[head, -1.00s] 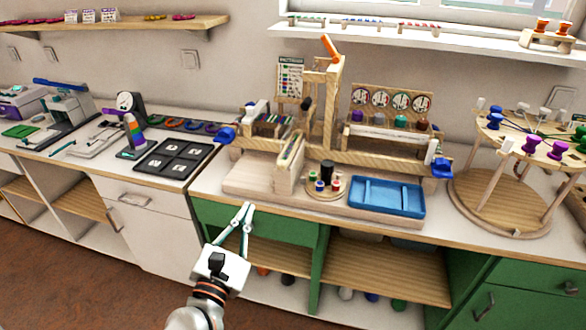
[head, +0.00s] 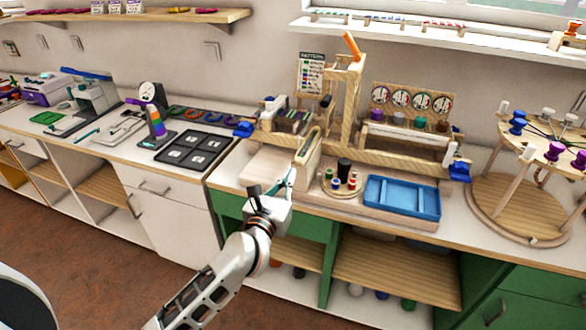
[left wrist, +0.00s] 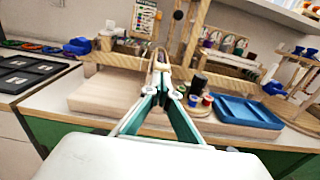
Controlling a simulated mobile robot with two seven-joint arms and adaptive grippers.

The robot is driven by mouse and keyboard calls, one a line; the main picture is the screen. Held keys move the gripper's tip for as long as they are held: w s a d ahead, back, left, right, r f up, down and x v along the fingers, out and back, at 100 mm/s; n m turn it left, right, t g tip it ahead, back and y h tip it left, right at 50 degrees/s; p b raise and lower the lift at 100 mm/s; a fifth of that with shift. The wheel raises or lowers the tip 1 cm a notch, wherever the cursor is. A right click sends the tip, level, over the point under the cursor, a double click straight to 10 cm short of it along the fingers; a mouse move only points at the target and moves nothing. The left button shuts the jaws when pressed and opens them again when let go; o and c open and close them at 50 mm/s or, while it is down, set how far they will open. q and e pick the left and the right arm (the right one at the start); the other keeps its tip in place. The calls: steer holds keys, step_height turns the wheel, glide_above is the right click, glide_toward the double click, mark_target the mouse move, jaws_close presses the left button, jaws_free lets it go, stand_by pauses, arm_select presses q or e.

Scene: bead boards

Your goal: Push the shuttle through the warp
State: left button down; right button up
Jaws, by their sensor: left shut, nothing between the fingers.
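A narrow wooden piece (head: 308,147) with a dark slot along its top, which looks like the shuttle or its holder, stands upright at the front of the wooden loom (head: 350,105). Coloured strips, perhaps the warp (head: 290,119), show on the loom's left part. My left gripper (head: 291,174) is shut and empty, just in front of the narrow piece above the pale wooden base. In the left wrist view the fingers (left wrist: 161,92) point at the narrow piece (left wrist: 159,62) and partly hide it; contact cannot be told. My right gripper is out of view.
A round tray of small spools (head: 340,184) and a blue tray (head: 403,197) sit right of the gripper. A black board (head: 190,150) lies left. A round wooden stand (head: 520,205) is far right. The pale base (head: 265,165) has bare room.

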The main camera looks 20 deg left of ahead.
mark_target(297, 163)
arm_select(q)
steer(key=shift+w, duration=1.65)
steer(key=shift+w+d+b, duration=0.15)
steer(key=shift+w+b, duration=0.2)
steer(key=shift+w, duration=2)
